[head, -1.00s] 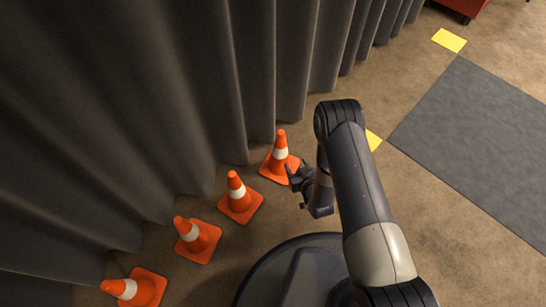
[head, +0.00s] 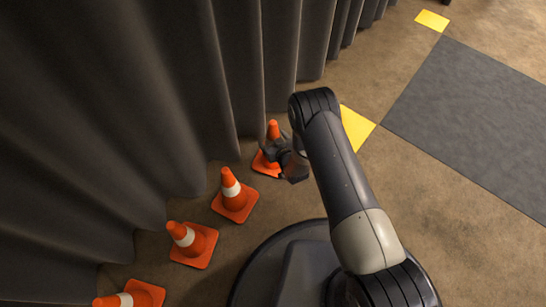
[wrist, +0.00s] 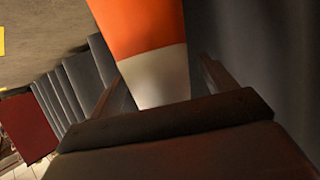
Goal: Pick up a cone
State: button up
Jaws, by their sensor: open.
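Several orange cones with white bands stand in a row along the curtain. The farthest cone (head: 273,129) is partly hidden behind my gripper (head: 277,151). In the wrist view this cone (wrist: 145,30) fills the top centre, its white band between my two open fingers (wrist: 160,82). The jaws are open, one finger on each side of the cone; I cannot tell whether either touches it. The other cones stand nearer: a second cone (head: 234,197), a third cone (head: 192,243) and a nearest cone (head: 132,295), cut off by the bottom edge.
A dark grey curtain (head: 130,120) hangs close behind the cones on the left. Yellow floor markings (head: 357,127) and a dark grey mat (head: 470,110) lie to the right. The brown floor (head: 460,245) at lower right is clear. A dark red object (wrist: 27,128) shows in the wrist view.

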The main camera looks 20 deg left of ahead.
jog(key=c, duration=1.5)
